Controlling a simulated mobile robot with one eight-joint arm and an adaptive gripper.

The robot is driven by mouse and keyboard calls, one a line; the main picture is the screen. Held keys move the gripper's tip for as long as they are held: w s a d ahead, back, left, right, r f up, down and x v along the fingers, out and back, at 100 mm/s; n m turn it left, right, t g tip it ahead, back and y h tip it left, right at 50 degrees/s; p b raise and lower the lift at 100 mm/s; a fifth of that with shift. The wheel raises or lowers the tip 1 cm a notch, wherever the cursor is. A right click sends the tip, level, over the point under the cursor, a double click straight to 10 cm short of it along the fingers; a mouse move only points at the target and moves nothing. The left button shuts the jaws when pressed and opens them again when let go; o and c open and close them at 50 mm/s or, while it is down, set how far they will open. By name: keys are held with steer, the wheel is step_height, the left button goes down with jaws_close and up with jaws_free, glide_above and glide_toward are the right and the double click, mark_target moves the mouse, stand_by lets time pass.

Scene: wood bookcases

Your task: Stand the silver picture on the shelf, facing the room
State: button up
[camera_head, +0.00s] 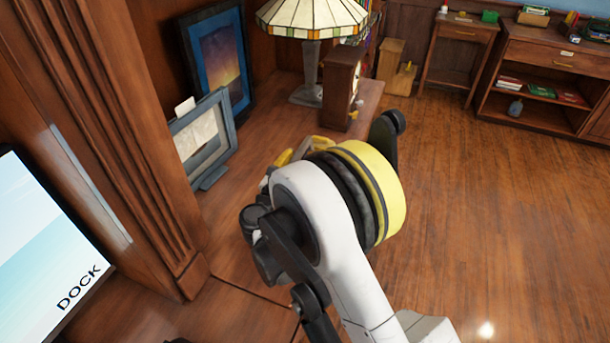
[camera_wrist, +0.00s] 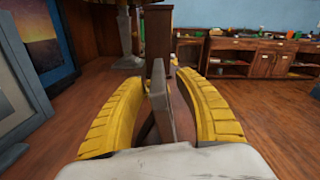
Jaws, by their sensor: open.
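The silver picture (camera_wrist: 166,108) shows nearly edge-on in the wrist view, upright on the wooden shelf (camera_wrist: 100,110), with what looks like a strut leaning out on its left. Its face seems turned right, towards the room, but I cannot see it. My gripper (camera_wrist: 160,82) has its yellow fingers spread, one on each side of the picture, with gaps showing. In the head view my gripper (camera_head: 303,148) is over the shelf (camera_head: 238,205), mostly behind my arm, which hides the silver picture there.
A wooden clock (camera_head: 340,88) and a stained-glass lamp (camera_head: 311,60) stand beyond my gripper. A wood pillar (camera_head: 150,150) rises at left. Open floor (camera_head: 490,200) lies right.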

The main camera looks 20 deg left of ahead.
steer(key=shift+w, duration=0.65)
jaws_close()
steer(key=shift+r, duration=0.15)
